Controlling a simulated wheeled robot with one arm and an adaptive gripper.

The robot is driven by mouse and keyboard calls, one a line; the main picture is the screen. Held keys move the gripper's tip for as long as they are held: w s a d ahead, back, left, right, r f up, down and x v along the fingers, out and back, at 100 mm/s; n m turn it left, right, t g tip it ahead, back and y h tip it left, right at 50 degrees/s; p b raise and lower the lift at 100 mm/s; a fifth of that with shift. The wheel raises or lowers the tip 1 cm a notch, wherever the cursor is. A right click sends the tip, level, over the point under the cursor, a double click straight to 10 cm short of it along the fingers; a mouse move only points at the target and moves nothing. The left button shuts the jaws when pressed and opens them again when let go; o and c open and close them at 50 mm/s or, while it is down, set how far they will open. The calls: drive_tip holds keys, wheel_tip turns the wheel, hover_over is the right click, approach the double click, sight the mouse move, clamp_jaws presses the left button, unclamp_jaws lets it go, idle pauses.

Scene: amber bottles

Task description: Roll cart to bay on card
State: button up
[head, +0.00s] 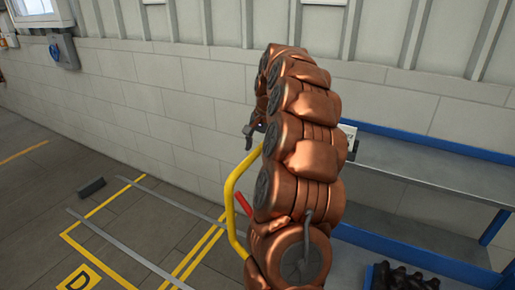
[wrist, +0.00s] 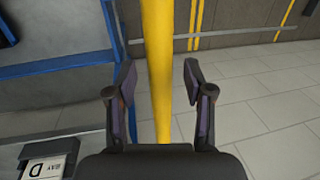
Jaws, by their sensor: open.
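My gripper (wrist: 159,78) is open, with one finger on each side of a yellow bar. The bar is the cart's yellow handle (wrist: 158,40), and I cannot tell whether the fingers touch it. In the head view the bent yellow handle (head: 231,195) stands left of my copper arm, and my gripper (head: 251,130) is near its top, partly hidden. The rest of the cart is mostly hidden by my arm. A card (wrist: 45,160) with a large D lies at the lower left of the wrist view. A bay marked D (head: 79,281) is on the floor at lower left.
A grey bench with blue edges (head: 430,180) stands on the right against the block wall. Dark bottles (head: 402,278) sit low at the right. A red lever (head: 243,204) is beside the handle. A dark block (head: 92,187) lies on the floor near the bay lines.

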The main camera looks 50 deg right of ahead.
drive_tip(key=shift+f, duration=0.35)
clamp_jaws()
idle(0.3)
